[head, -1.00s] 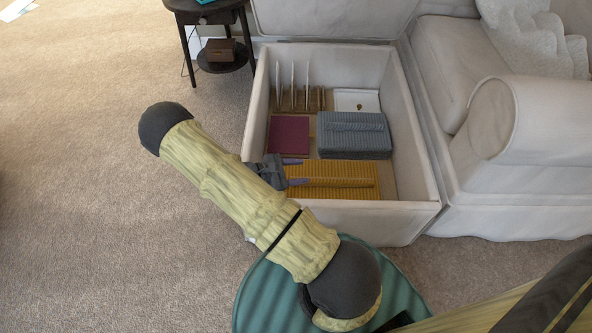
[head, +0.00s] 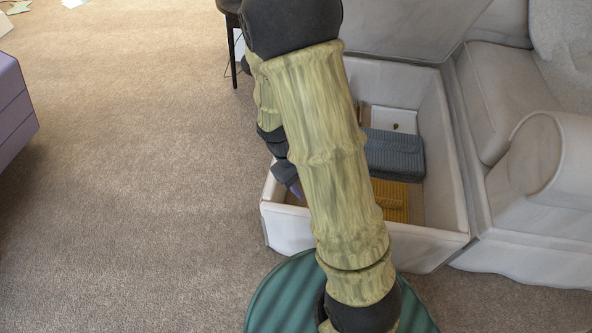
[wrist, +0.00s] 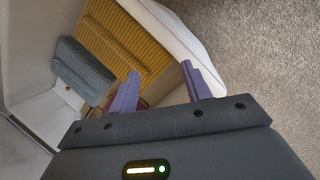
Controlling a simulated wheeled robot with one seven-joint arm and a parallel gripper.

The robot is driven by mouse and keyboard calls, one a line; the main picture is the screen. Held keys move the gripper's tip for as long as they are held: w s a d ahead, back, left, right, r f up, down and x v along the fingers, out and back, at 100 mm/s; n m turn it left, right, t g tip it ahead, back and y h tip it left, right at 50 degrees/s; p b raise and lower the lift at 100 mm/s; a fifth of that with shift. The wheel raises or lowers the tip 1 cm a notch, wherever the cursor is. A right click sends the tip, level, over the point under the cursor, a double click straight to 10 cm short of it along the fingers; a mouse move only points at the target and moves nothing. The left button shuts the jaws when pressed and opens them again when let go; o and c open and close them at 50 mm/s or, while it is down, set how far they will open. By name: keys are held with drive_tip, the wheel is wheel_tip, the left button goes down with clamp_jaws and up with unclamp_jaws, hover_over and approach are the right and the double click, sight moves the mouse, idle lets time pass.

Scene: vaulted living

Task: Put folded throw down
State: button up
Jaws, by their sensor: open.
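Two folded ribbed throws lie in the open fabric storage box (head: 455,165). The mustard one (head: 394,198) is at the near side and also shows in the wrist view (wrist: 125,35). The blue-grey one (head: 395,153) lies behind it, and it shows in the wrist view too (wrist: 82,72). Both look flat. My gripper (wrist: 160,75) is open with nothing between its purple fingers. In the head view my gripper (head: 293,187) is at the box's left side, partly hidden by my arm. My arm also hides the left part of the box.
A white tray (head: 390,120) with a small brown item lies at the back of the box. A pale sofa (head: 560,190) stands close on the right. A purple upholstered piece (head: 12,100) is at the left edge. The carpet (head: 130,180) between is clear.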

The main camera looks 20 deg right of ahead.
drive_tip(key=s+a+r+m+t+y, duration=0.3)
drive_tip(key=a+r+m+t, duration=0.1)
drive_tip(key=r, duration=0.6)
drive_tip(key=shift+t, duration=0.3)
drive_tip(key=shift+d+r, duration=0.1)
drive_tip(key=shift+c, duration=0.5)
